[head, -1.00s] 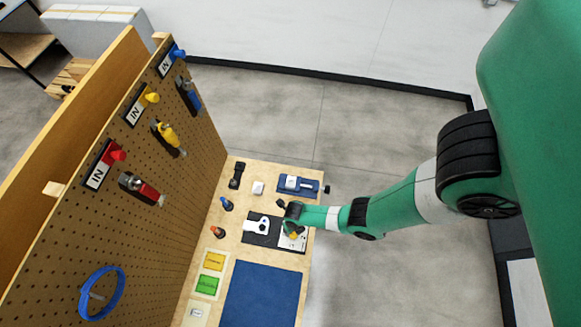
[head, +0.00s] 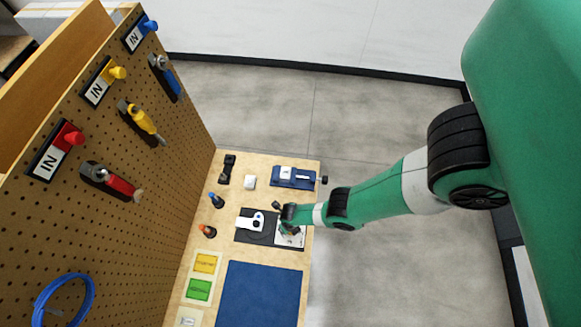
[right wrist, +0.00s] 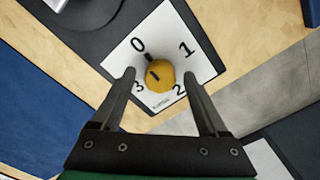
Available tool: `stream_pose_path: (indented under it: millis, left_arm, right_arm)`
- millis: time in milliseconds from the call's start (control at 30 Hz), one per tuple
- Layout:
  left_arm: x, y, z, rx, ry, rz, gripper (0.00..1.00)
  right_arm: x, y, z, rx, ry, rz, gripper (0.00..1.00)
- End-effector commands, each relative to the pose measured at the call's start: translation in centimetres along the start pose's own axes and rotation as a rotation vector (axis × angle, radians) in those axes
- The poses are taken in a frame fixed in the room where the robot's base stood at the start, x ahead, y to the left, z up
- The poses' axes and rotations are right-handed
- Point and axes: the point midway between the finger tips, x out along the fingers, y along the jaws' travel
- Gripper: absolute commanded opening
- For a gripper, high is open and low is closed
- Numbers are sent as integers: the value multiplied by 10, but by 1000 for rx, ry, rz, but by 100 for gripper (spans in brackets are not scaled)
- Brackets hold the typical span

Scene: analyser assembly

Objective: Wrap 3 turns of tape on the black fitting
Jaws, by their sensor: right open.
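My right gripper (head: 290,216) is over a white card (head: 298,240) at the table's right edge. In the right wrist view my right gripper (right wrist: 160,75) is open, with a finger on each side of a yellow knob (right wrist: 160,77). The knob sits on the card (right wrist: 195,35) with marks 0 to 3 around it. A white piece with a dark hole (head: 247,222) lies on a black mat (head: 243,236) beside the card. A black part (head: 227,170) stands at the far end; I cannot tell whether it is the fitting. My left gripper is not in view.
A pegboard (head: 150,195) with red, yellow and blue-handled tools stands on the left. A blue vise-like device (head: 305,182), a small white block (head: 250,182), blue-tipped (head: 216,200) and orange-tipped (head: 207,231) pieces surround the mat. A blue mat (head: 260,295) lies nearer, bare.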

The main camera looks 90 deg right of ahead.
Motion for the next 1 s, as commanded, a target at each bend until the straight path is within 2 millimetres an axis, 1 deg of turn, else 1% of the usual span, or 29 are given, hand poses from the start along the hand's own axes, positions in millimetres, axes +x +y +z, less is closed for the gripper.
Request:
stream_pose_path:
  millis: [33,67,200,467,767,1000]
  left_arm:
    - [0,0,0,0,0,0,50]
    - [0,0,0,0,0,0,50]
    - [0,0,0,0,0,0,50]
    - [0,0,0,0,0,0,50]
    - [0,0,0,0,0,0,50]
    - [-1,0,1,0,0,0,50]
  right_arm:
    - [0,0,0,0,0,0,77]
    - [0,0,0,0,0,0,73]
    - [0,0,0,0,0,0,48]
    - [0,0,0,0,0,0,1]
    - [0,0,0,18,0,0,0]
    - [0,0,-1,112,1,-1,0]
